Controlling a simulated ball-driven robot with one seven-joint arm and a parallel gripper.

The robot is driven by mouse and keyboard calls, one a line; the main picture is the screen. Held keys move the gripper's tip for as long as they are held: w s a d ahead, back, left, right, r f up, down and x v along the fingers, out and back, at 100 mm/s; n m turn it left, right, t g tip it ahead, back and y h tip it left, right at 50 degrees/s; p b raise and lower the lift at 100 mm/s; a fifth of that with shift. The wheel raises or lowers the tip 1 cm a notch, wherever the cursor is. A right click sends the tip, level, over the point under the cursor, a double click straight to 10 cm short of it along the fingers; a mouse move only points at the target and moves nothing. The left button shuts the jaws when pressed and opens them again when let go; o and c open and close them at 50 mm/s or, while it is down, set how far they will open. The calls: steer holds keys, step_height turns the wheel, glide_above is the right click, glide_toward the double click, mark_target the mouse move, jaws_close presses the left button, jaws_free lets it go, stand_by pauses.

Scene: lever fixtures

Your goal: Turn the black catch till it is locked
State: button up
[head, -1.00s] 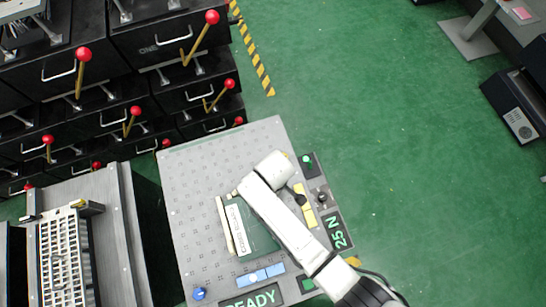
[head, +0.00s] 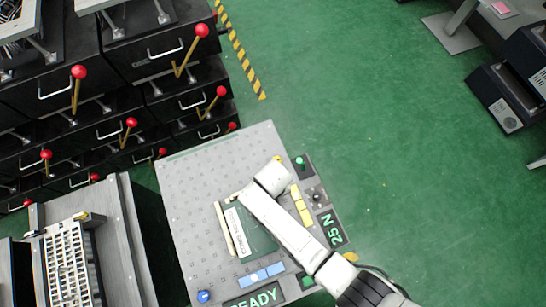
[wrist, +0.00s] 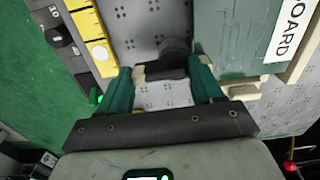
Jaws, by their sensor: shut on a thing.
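The black catch (wrist: 175,52) shows in the wrist view, on the grey perforated panel. In the head view my white wrist hangs over the panel and hides the catch and the fingertips. I cannot tell from these views whether the catch is at its locked position.
A green board (head: 255,238) with a white label and pale rails lies beside the catch. Black drawers with red-knobbed levers stand at the left.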

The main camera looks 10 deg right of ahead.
stand_by(0.6)
steer(key=o, duration=1.1)
steer(key=shift+c, duration=0.2)
step_height(320, 180, up, 11)
steer(key=p, duration=0.2)
steer(key=shift+f, duration=0.1)
